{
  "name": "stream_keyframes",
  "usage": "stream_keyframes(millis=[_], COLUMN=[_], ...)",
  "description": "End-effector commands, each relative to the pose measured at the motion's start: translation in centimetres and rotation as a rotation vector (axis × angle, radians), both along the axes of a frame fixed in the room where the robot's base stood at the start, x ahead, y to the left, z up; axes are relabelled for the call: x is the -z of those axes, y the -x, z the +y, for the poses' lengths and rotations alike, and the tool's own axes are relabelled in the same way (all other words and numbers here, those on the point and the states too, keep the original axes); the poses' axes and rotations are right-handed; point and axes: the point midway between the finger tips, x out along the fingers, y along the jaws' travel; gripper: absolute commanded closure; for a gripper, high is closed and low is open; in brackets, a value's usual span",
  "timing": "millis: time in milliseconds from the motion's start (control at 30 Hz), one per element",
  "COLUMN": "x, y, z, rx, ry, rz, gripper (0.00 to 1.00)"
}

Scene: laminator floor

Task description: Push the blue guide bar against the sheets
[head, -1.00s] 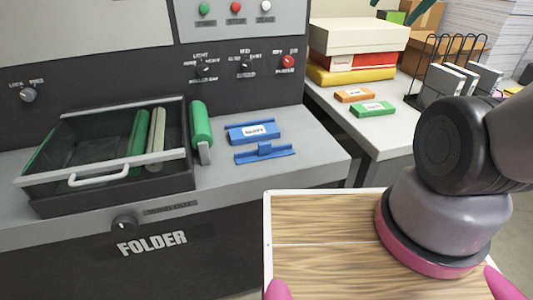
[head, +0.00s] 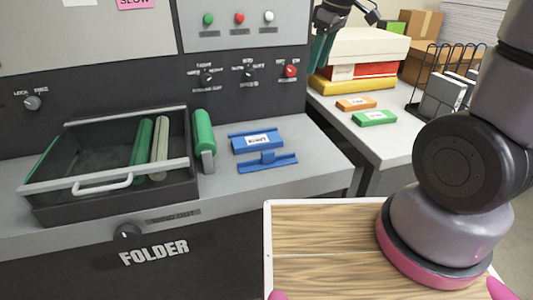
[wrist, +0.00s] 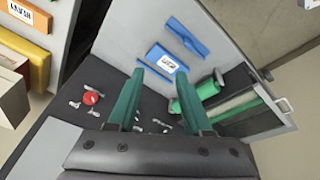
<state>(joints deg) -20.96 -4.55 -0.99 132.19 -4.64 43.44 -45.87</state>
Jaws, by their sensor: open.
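The blue guide bar (head: 267,162) lies on the grey machine ledge, a narrow strip with a raised tab in its middle. It also shows in the wrist view (wrist: 187,38). Just behind it in the head view lies a wider flat blue piece (head: 243,146) with a white label, also in the wrist view (wrist: 157,57); a narrow gap separates the two. I see no loose sheets that I can make out on the ledge. My gripper (head: 321,52) has green fingers and hangs high near the control panel's right edge. In the wrist view its fingers (wrist: 159,79) are apart, with nothing between them.
A black tray (head: 108,178) with rollers and an upright green roller (head: 204,134) stand left of the blue pieces. Panel knobs, including a red one (head: 290,71), are behind. Orange (head: 356,104) and green (head: 374,118) boxes lie on the right table. The ledge's right part is bare.

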Motion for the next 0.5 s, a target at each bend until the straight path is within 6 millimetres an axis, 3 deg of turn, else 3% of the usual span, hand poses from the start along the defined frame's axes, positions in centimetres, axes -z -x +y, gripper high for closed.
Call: stream_keyframes(millis=[100, 300, 500], x=[4.8, 12.3, 16.6], y=[-1.0, -1.1, -0.5], z=[3.7, 8.7, 11.1], rx=[-0.279, -0.701, -0.937], ry=[0.090, 0.199, 0.248], rz=[0.045, 0.097, 0.124], gripper=[0.50, 0.50, 0.50])
